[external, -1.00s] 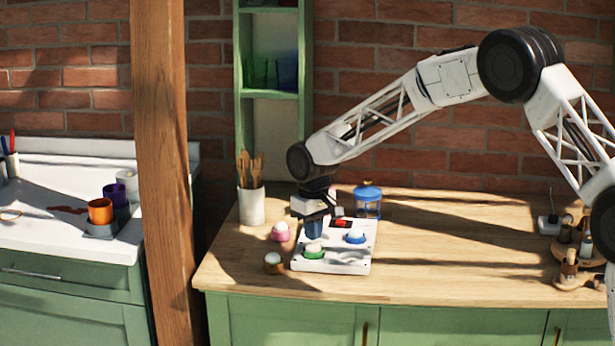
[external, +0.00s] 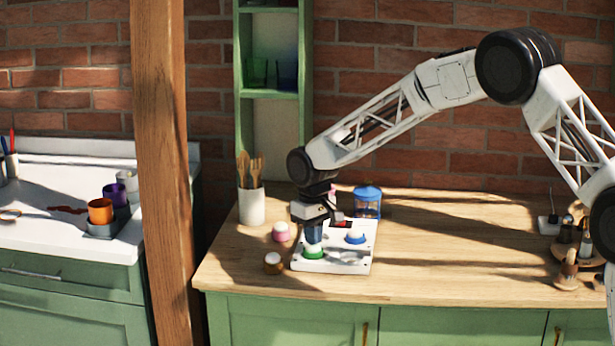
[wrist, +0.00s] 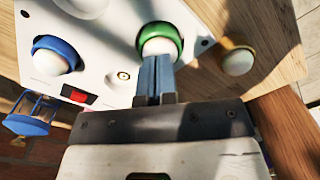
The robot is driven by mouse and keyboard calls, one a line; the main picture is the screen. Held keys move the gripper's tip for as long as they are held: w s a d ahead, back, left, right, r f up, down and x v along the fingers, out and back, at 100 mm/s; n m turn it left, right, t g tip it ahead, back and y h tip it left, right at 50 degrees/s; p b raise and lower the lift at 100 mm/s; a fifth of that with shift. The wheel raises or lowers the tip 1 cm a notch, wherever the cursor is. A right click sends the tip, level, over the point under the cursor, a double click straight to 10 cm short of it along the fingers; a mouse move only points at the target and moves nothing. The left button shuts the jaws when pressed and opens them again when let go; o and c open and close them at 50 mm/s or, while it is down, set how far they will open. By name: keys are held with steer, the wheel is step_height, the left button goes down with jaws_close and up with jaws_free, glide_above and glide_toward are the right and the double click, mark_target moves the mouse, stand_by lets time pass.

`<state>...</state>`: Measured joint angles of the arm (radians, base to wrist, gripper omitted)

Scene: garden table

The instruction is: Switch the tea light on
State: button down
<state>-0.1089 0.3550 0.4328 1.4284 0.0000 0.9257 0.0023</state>
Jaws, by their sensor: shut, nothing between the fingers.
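A white board (external: 337,265) lies on the wooden table. It carries a white dome in a green ring (external: 314,253), another in a blue ring (external: 356,238), and a red switch (external: 342,224). The wrist view shows the green-ringed dome (wrist: 160,45), blue-ringed dome (wrist: 52,58) and red switch (wrist: 76,96). I cannot tell which thing is the tea light, or whether anything is lit. My gripper (external: 313,241) is shut and empty, pointing down at the green-ringed dome. In the wrist view its fingertips (wrist: 155,62) overlap the dome's edge; contact is unclear.
Loose white domes in a pink ring (external: 281,232) and an amber ring (external: 273,263) stand left of the board. A blue lantern (external: 367,202) stands behind it, a utensil pot (external: 252,207) behind left. The table's right middle (external: 460,245) is clear.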

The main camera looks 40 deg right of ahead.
steer(key=shift+f, duration=0.25)
steer(key=shift+r, duration=4.05)
